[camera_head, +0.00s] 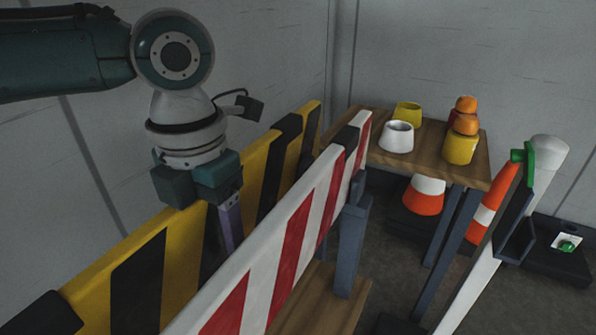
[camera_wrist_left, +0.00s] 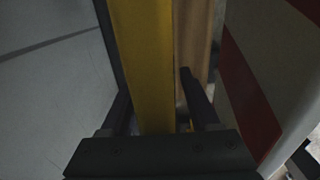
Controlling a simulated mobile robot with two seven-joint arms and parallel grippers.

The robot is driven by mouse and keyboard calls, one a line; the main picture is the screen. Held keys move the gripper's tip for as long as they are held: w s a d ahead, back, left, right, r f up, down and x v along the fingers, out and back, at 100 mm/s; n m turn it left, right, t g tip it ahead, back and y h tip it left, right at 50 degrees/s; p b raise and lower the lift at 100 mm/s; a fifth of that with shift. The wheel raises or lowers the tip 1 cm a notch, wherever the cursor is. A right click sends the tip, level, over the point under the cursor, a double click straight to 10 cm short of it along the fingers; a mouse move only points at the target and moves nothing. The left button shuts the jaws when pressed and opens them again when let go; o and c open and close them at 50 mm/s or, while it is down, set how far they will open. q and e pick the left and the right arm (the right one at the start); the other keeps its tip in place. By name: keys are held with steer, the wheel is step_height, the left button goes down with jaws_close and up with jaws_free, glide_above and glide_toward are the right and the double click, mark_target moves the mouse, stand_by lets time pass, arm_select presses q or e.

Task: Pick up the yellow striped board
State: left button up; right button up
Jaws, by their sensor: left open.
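The yellow board with black stripes (camera_head: 138,270) stands on edge, running from the lower left toward the back wall. My left gripper (camera_head: 222,235) reaches down over its top edge from above. One finger shows on the board's right side, in the gap before the red-and-white board; the other is hidden behind the yellow board in the head view. In the left wrist view, the yellow board (camera_wrist_left: 147,60) lies between the fingers of the open gripper (camera_wrist_left: 152,90). I cannot tell whether either finger touches it. My right gripper is not in view.
A red-and-white striped board (camera_head: 290,240) stands close on the right of the yellow one. A wooden table (camera_head: 425,160) behind holds a white cup-shaped piece (camera_head: 397,137), yellow pieces and orange ones. A white post (camera_head: 490,270) leans at right. A wall is close on the left.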

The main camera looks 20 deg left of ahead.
arm_select(q)
jaws_close()
stand_by(0.5)
stand_by(0.9)
